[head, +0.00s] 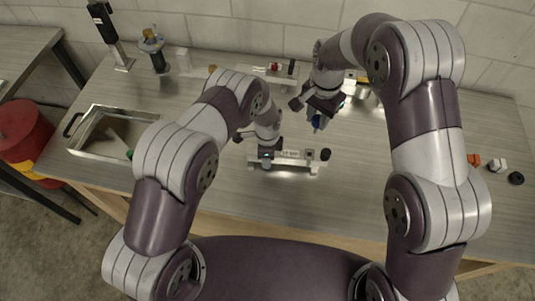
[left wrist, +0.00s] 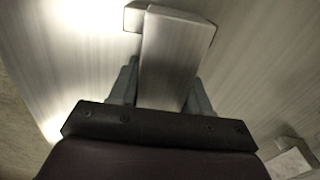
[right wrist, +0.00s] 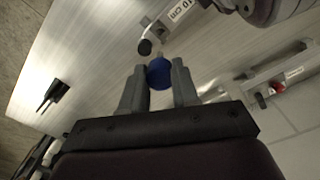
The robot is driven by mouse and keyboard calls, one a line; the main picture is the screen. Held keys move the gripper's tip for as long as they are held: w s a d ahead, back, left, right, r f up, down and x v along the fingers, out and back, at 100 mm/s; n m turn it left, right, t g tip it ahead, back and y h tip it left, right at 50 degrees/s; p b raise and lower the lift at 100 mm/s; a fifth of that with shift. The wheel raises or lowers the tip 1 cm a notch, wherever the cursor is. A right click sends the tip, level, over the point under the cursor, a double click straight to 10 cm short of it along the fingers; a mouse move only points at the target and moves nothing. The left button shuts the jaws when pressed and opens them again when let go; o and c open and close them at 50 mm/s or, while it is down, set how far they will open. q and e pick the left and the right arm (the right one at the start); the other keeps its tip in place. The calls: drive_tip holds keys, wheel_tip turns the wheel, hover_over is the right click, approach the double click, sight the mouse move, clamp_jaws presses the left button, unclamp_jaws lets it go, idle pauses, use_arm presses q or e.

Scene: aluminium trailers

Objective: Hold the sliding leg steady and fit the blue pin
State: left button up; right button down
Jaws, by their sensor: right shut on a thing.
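The blue pin (right wrist: 159,73) is between the fingertips of my right gripper (right wrist: 158,88). In the head view the pin (head: 316,122) shows below my right gripper (head: 320,110), above and right of the near aluminium piece (head: 295,157). That piece has a black knob (head: 325,154) at its right end. My left gripper (head: 266,150) is at its left end. In the left wrist view an aluminium bar, seemingly the sliding leg (left wrist: 168,60), lies between my left fingers (left wrist: 163,95). Whether they press on it is unclear. The pin's hole is not visible.
A second aluminium piece with a red knob (head: 275,66) stands behind. A metal tray (head: 85,150) is at left. An orange block (head: 474,159), a white block (head: 497,165) and a black ring (head: 516,178) lie at right. The bench between is clear.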

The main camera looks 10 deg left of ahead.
sight(315, 130)
use_arm(q)
clamp_jaws()
use_arm(e)
wheel_tip(315, 130, down, 5)
drive_tip(key=shift+w+r+m, duration=0.1)
drive_tip(key=shift+r+m, duration=0.1)
drive_tip(key=shift+m, duration=0.9)
drive_tip(key=shift+f, duration=2.9)
drive_tip(key=shift+f, duration=2.55)
drive_tip(key=c, duration=0.8)
unclamp_jaws()
drive_tip(key=shift+r, duration=0.15)
